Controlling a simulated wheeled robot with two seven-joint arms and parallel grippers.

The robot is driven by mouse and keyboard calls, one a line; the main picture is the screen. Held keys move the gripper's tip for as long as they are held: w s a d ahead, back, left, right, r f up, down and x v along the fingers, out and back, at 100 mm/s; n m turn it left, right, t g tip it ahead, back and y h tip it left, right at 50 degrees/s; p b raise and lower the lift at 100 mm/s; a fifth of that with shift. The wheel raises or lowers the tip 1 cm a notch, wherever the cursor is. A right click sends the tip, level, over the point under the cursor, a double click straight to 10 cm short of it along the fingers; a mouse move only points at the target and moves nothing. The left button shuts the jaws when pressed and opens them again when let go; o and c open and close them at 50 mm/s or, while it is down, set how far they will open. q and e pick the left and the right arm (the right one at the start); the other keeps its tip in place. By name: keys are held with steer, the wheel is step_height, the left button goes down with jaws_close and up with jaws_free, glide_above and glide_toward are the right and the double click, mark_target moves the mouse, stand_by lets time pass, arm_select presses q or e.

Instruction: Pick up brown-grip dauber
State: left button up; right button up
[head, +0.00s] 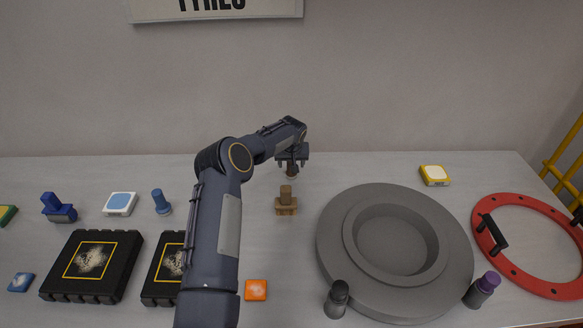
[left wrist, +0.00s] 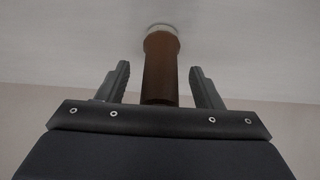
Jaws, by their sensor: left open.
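The brown-grip dauber (left wrist: 160,75) shows in the left wrist view as a brown cylinder with a pale grey round end at the far side. In the head view a small dark brown part of it (head: 291,170) shows under my left gripper (head: 292,159); the gripper hides the rest. My left gripper, also in the left wrist view (left wrist: 160,85), is open, with one finger on each side of the brown grip. Gaps show between the fingers and the grip. My right gripper is not in view.
A tan wooden block-like piece (head: 286,203) stands just in front of the gripper. A large grey round dish (head: 340,245) and red ring (head: 500,205) lie right. A blue dauber (head: 161,202), blue-white pad (head: 120,203) and black cases (head: 125,265) lie left. The back middle is clear.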

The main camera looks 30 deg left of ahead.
arm_select(q)
steer(key=shift+w+a+f, duration=0.1)
steer(key=shift+w+f, duration=0.1)
steer(key=shift+f, duration=0.4)
steer(key=c, duration=1.1)
steer(key=shift+r, duration=0.2)
